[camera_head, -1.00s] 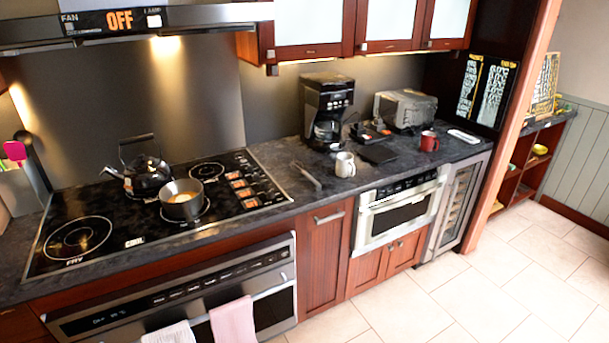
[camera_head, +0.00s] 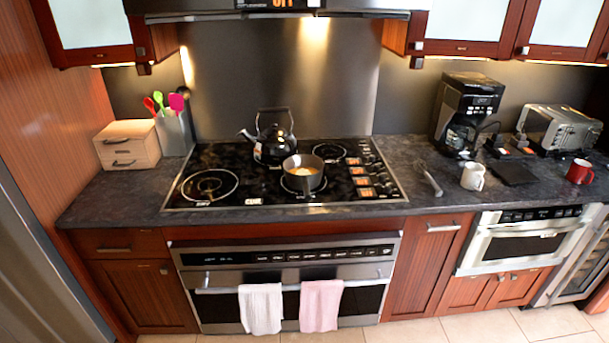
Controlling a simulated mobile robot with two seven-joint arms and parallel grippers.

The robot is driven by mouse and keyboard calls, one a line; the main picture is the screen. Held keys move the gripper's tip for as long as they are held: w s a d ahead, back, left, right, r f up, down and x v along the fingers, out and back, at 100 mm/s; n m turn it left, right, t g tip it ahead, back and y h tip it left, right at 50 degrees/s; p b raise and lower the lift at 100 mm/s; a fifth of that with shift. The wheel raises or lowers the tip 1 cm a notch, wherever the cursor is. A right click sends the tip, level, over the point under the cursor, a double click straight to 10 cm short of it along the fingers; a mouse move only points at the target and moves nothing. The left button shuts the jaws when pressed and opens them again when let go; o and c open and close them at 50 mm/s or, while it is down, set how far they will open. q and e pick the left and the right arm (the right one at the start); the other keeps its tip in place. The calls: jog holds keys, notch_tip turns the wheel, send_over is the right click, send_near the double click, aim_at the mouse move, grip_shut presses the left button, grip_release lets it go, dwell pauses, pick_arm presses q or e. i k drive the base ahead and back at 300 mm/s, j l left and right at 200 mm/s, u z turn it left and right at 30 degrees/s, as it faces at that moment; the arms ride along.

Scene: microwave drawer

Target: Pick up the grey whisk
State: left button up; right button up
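A slim grey utensil (camera_head: 432,182) lies on the dark countertop between the cooktop and the white mug. It looks like the grey whisk, but it is too small to make out its wires. It lies at a slant, with open counter around it. Neither of my grippers shows in the head view.
The black cooktop (camera_head: 230,192) holds a black kettle (camera_head: 272,145) and a steel pot (camera_head: 303,173). A white mug (camera_head: 473,177), coffee maker (camera_head: 465,112), toaster oven (camera_head: 558,128) and red mug (camera_head: 579,172) stand right. A wooden box (camera_head: 127,146) and utensil holder (camera_head: 174,132) stand left.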

aim_at(439, 192)
jog(key=i+l, duration=0.2)
jog(key=l, duration=0.15)
jog(key=i+l+u, duration=0.15)
jog(key=l, duration=0.25)
jog(key=i+l, duration=0.2)
jog(key=l, duration=0.15)
jog(key=u, duration=0.05)
